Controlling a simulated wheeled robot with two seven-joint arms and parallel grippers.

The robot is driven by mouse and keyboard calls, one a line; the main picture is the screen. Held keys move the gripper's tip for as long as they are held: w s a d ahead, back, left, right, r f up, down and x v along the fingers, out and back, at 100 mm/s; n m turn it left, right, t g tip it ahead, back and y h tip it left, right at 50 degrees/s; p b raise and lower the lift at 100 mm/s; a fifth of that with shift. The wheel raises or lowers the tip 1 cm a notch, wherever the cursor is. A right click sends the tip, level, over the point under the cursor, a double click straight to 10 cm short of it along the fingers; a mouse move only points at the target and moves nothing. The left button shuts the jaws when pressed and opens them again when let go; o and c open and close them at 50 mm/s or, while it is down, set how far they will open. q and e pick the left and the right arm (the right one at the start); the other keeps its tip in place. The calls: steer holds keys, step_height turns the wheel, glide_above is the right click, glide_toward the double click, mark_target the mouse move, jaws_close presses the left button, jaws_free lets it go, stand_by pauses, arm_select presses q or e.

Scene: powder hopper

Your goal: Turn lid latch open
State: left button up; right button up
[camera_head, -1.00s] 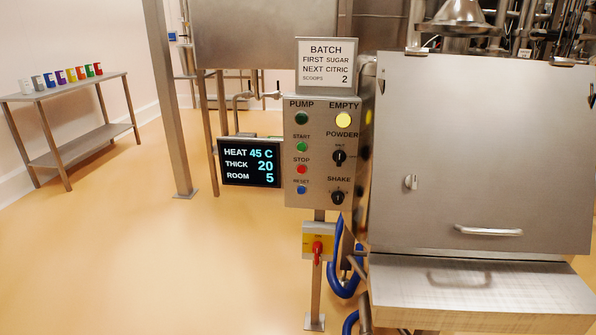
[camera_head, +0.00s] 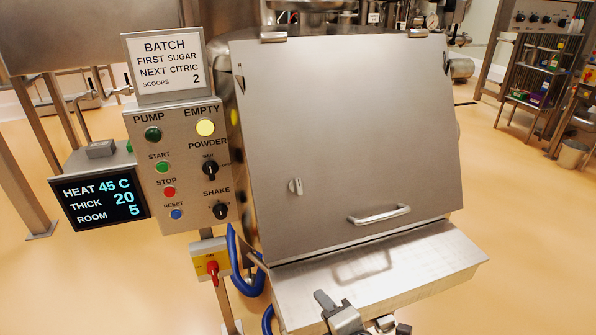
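The steel hopper lid (camera_head: 350,140) is shut and slopes toward me. Its small lid latch (camera_head: 296,186) sits at the lower left of the lid, with its tab roughly upright. The bar handle (camera_head: 379,214) is to the right of the latch and lower. My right gripper (camera_head: 350,316) shows only in part at the bottom edge, over the steel shelf below the lid. It is well below the latch and apart from it; how far its fingers are spread is unclear. My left gripper is not in view.
The control panel (camera_head: 178,165) with buttons and knobs stands close left of the lid. The batch sign (camera_head: 166,65) is above it and the heat display (camera_head: 100,196) to its left. The steel shelf (camera_head: 420,262) juts out below the lid. Open floor lies at right.

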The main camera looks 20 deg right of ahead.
steer(key=w+d+r+n+t+p, duration=0.2)
steer(key=w+r+n+t, duration=0.35)
steer(key=r+n, duration=0.8)
steer(key=n+g, duration=0.1)
steer(key=n, duration=0.1)
glide_toward(299, 185)
steer(key=shift+h, duration=0.4)
steer(key=w, duration=0.9)
steer(key=shift+w+a+r, duration=0.1)
steer(key=shift+a, duration=0.25)
jaws_close()
